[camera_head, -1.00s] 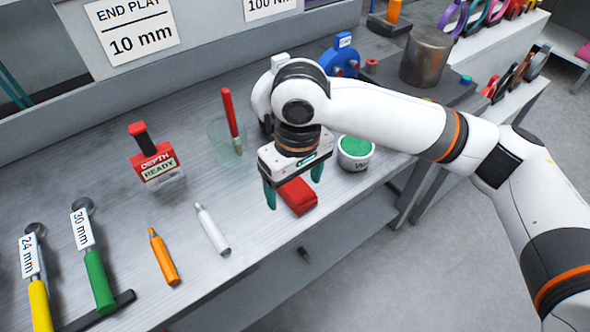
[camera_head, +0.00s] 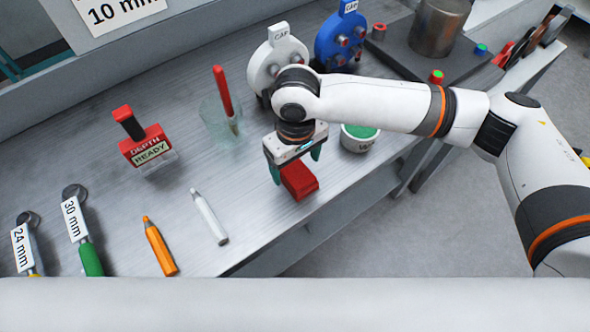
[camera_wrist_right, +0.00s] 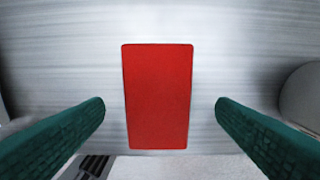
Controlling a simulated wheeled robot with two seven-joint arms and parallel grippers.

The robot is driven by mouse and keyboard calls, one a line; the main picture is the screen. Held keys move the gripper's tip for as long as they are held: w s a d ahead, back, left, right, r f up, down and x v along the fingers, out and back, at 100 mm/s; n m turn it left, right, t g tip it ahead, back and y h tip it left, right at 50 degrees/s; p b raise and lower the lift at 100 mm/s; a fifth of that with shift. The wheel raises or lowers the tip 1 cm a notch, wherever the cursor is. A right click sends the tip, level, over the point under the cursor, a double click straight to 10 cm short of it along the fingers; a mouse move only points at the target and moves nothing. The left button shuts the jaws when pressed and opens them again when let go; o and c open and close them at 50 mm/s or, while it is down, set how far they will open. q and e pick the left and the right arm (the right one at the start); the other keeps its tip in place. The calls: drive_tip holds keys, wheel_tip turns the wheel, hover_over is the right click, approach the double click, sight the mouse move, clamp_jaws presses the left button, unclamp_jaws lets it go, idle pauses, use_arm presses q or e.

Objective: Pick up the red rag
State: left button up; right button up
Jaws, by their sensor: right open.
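The red rag (camera_head: 299,181) is a folded red block lying on the grey bench near its front edge. In the right wrist view the rag (camera_wrist_right: 157,97) shows as an upright red rectangle between the two green fingers. My right gripper (camera_head: 296,168) is open above the rag, with one finger to each side. In the right wrist view a gap shows between the rag and each finger of the gripper (camera_wrist_right: 160,108). My left gripper is not in view.
A white tub with green contents (camera_head: 358,138) stands right of the rag. A glass with a red-handled brush (camera_head: 226,112) stands behind left. A white marker (camera_head: 209,217) and an orange marker (camera_head: 159,247) lie to the left. The bench edge is close in front.

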sight(295, 170)
drive_tip(key=shift+f, duration=1.55)
drive_tip(key=c, duration=1.1)
wheel_tip(295, 170, up, 10)
drive_tip(key=shift+r+b, duration=0.1)
drive_tip(key=shift+b, duration=0.3)
drive_tip(key=o, duration=0.4)
drive_tip(key=shift+c, duration=1.3)
drive_tip(key=shift+s+a, duration=0.1)
